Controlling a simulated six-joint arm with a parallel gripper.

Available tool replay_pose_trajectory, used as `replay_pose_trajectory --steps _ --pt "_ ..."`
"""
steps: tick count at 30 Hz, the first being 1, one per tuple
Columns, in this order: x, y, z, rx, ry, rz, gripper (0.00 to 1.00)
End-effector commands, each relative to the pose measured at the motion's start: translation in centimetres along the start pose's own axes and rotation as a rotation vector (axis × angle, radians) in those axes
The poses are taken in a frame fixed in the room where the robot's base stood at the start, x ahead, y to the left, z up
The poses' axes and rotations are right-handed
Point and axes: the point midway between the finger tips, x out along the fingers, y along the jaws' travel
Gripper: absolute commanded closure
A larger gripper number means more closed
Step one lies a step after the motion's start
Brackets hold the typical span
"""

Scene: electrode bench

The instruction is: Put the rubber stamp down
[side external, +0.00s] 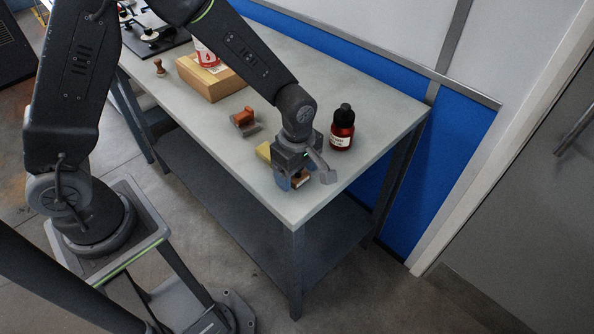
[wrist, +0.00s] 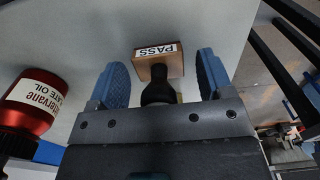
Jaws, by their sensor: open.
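The rubber stamp (wrist: 160,68) has a wooden block with a white "PASS" label and a dark handle. In the wrist view it is between the two blue fingers of my gripper (wrist: 163,77), with a gap on each side. The stamp appears to rest on the table top. In the side external view my gripper (side external: 294,182) is low over the table's near right corner. Only a small brown part of the stamp (side external: 300,178) shows there, the rest hidden by the gripper. My gripper is open around the stamp.
A red bottle with a black cap (side external: 342,130) stands right of my gripper; it also shows in the wrist view (wrist: 36,98). A yellow object (side external: 263,152) and an orange-brown item (side external: 244,119) lie left. A wooden box (side external: 208,80) is farther back. The table edge (side external: 318,207) is close.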

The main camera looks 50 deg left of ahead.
Motion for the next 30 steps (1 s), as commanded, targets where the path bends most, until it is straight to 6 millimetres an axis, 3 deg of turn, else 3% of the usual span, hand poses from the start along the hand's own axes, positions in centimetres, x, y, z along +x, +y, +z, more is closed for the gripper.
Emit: replay_pose_trajectory --steps 15,19,26,30 --pt "-9.7 0.1 0.0 0.000 -0.001 0.005 0.26" --pt "-11.2 0.1 0.0 0.000 -0.001 0.003 0.26" --pt "-12.0 0.0 0.0 0.003 0.000 0.002 0.26" --pt "-13.6 -0.7 -0.9 0.093 -0.007 0.037 0.26"
